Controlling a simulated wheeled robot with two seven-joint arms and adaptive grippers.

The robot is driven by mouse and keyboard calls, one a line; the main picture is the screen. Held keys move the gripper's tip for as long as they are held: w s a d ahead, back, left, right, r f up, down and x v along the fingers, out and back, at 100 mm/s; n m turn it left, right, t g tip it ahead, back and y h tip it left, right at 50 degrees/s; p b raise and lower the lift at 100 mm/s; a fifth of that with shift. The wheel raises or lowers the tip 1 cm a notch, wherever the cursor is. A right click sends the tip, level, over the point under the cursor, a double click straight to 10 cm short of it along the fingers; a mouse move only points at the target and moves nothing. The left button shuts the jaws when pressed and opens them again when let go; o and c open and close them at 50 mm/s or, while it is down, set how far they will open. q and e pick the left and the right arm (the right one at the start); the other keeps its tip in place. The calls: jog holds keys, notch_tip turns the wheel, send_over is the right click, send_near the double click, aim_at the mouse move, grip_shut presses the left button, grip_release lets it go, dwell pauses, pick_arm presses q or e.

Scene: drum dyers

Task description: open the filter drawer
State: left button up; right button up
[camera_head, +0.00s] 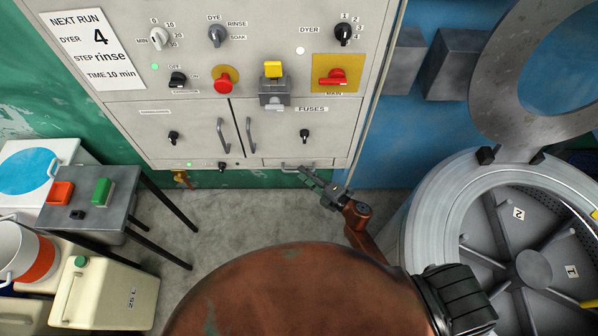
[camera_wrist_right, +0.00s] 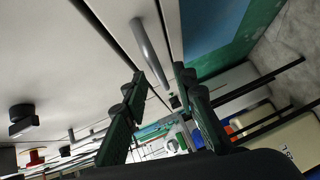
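The filter drawer looks to be the narrow pale front (camera_head: 325,162) at the bottom right of the grey cabinet, with a thin bar handle (camera_head: 292,168). It appears shut, flush with the cabinet. My right gripper (camera_head: 312,178) is just below and right of that handle. In the right wrist view, my right gripper (camera_wrist_right: 158,85) has its two dark fingers apart, with nothing held. The grey handle (camera_wrist_right: 148,50) there runs down toward the gap between the fingertips. I cannot tell whether they touch it. My left gripper is not in view.
The cabinet doors above have vertical handles (camera_head: 223,135) and a fuses knob (camera_head: 304,134). A drum dyer (camera_head: 440,215) stands at the right with its lid up. A small table (camera_head: 90,205) and a canister (camera_head: 105,293) stand at the left. Floor (camera_head: 235,222) below the cabinet is clear.

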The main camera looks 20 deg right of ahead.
jog(key=shift+x, duration=1.1)
jog(key=shift+w+a+f+b, duration=0.1)
jog(key=shift+w+a+b, duration=0.05)
jog(key=shift+w+b, duration=0.15)
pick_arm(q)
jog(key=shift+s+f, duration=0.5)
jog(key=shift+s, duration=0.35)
pick_arm(e)
jog(key=shift+c, duration=0.3)
jog(key=c, duration=0.6)
grip_shut()
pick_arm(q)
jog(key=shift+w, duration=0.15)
